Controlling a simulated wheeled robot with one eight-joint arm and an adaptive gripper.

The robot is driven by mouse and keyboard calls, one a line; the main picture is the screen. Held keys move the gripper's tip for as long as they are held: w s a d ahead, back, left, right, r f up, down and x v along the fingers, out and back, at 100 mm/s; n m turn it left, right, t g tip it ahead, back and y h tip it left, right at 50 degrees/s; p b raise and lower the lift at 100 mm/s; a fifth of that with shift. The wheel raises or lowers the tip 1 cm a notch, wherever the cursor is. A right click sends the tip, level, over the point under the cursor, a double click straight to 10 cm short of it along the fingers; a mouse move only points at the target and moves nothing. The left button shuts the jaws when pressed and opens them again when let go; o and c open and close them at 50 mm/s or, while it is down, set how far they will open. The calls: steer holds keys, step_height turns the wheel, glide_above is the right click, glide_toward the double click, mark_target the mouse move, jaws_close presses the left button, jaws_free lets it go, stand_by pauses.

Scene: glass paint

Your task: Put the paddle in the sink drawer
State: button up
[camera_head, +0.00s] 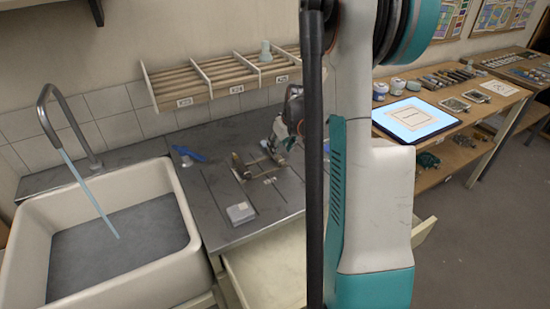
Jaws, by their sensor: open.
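An open drawer (262,275) with a pale, empty-looking inside juts out below the dark counter, just right of the sink (30,232). My arm hides its middle. My gripper (277,146) is open over the back part of the counter, partly hidden behind my arm. Several small brass-and-wood tools (240,166) lie on the counter just left of and below it. I cannot tell which of them is the paddle, or whether the fingers touch any.
Water runs from the tap (45,100) into the sink. A blue item (188,153) and a grey block (240,213) lie on the counter. A slatted wall rack (225,75) hangs above. A shelf unit (470,115) with jars and a tablet stands right.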

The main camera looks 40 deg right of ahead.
steer(key=shift+b+x, duration=1)
steer(key=shift+x, duration=1.65)
steer(key=shift+w+r, duration=0.1)
jaws_close()
